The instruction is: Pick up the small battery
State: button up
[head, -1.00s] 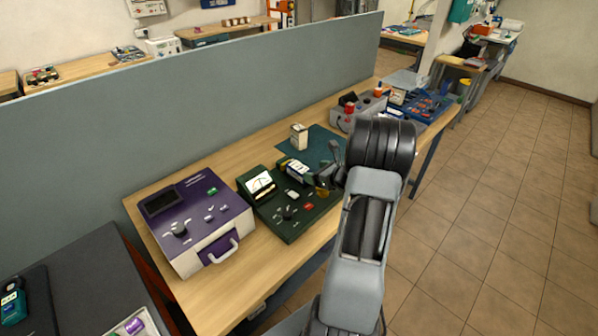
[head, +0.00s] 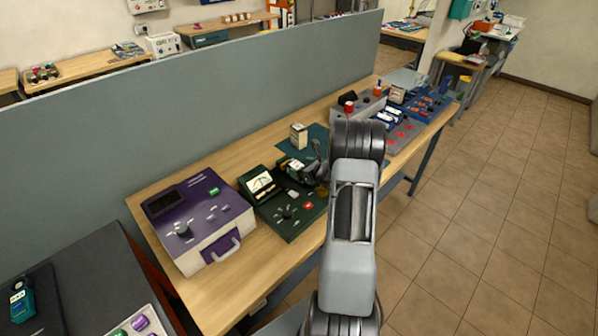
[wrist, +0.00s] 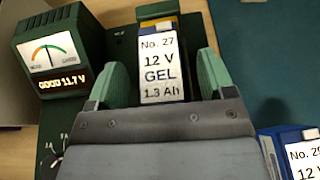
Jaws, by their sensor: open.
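The small battery (wrist: 160,66) has a white label reading No. 27, 12 V GEL, 1.3 Ah, and a dark blue top end with a yellow edge. It is at the green tester (head: 284,212), whose needle meter reads GOOD 11.7 V in the wrist view (wrist: 55,55). My gripper (wrist: 161,62) is open, with one green finger on each side of the battery. A gap shows on both sides. The gripper (head: 308,168) hides most of this battery in the head view. The battery's lower end is hidden behind my gripper body in the wrist view.
A blue battery (wrist: 274,152) lies close to the right of my gripper. A pale battery-like box (head: 299,136) stands on the teal mat (head: 316,132). A purple-topped instrument (head: 203,217) is left of the tester. A grey partition (head: 150,140) runs behind the bench.

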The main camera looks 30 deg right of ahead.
jog(key=shift+c, duration=0.4)
jog(key=c, duration=1.2)
grip_shut()
jog(key=shift+r, duration=0.2)
